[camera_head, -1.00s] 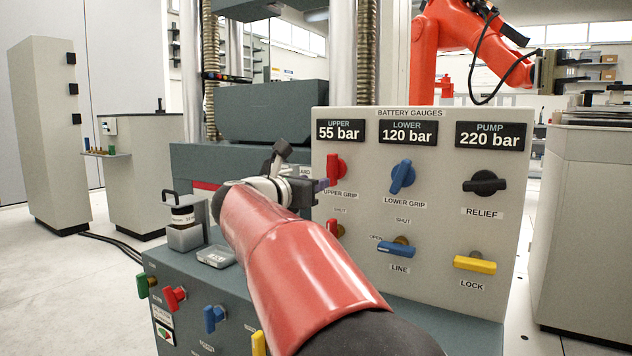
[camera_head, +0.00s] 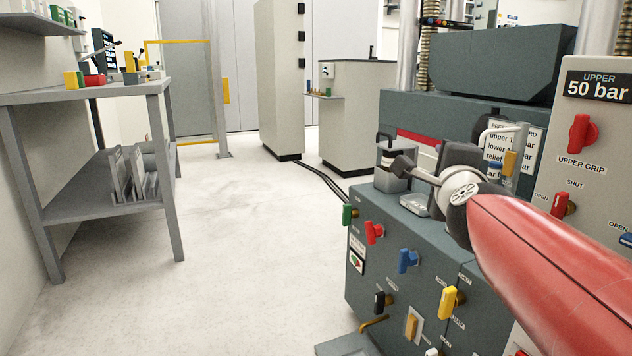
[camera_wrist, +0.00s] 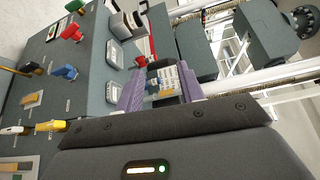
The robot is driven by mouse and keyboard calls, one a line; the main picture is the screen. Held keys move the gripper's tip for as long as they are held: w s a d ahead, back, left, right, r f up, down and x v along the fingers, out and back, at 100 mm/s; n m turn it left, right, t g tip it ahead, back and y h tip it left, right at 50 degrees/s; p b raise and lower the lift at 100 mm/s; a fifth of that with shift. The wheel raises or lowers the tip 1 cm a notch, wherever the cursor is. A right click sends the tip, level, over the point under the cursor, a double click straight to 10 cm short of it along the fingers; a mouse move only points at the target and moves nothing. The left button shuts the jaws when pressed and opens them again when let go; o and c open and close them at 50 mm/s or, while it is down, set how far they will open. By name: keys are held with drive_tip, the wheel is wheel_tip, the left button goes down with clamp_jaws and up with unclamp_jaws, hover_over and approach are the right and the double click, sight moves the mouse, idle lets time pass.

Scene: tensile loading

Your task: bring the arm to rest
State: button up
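My gripper shows in the wrist view as two purple fingers (camera_wrist: 161,88) with a clear gap between them. It is open, and nothing is seen held. A printed card and part of the console show beyond the gap. In the head view my red arm reaches in from the lower right, with the dark wrist over the grey console (camera_head: 375,270). The fingertips are hidden there behind the wrist.
The gauge panel (camera_head: 590,130), with a red upper grip knob (camera_head: 582,133), stands right beside my arm. A grey workbench (camera_head: 80,98) stands at left. The floor (camera_head: 235,240) between is clear.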

drive_tip(key=s+a+f+n+g+y, duration=0.25)
drive_tip(key=s+a+f+n, duration=0.2)
drive_tip(key=f+n, duration=0.25)
drive_tip(key=s+a+f+n+g+y, duration=0.2)
drive_tip(key=s+a+f+n+g, duration=0.1)
drive_tip(key=s+f+n, duration=0.35)
drive_tip(key=s+d+f+n+g+h, duration=0.2)
drive_tip(key=s+f+n+g, duration=0.55)
drive_tip(key=s+f, duration=0.6)
wheel_tip(320, 180, up, 14)
drive_tip(key=t+p, duration=0.1)
drive_tip(key=p, duration=1.2)
drive_tip(key=shift+w+a+r+p, duration=0.15)
drive_tip(key=shift+a+p, duration=0.1)
drive_tip(key=shift+p, duration=0.05)
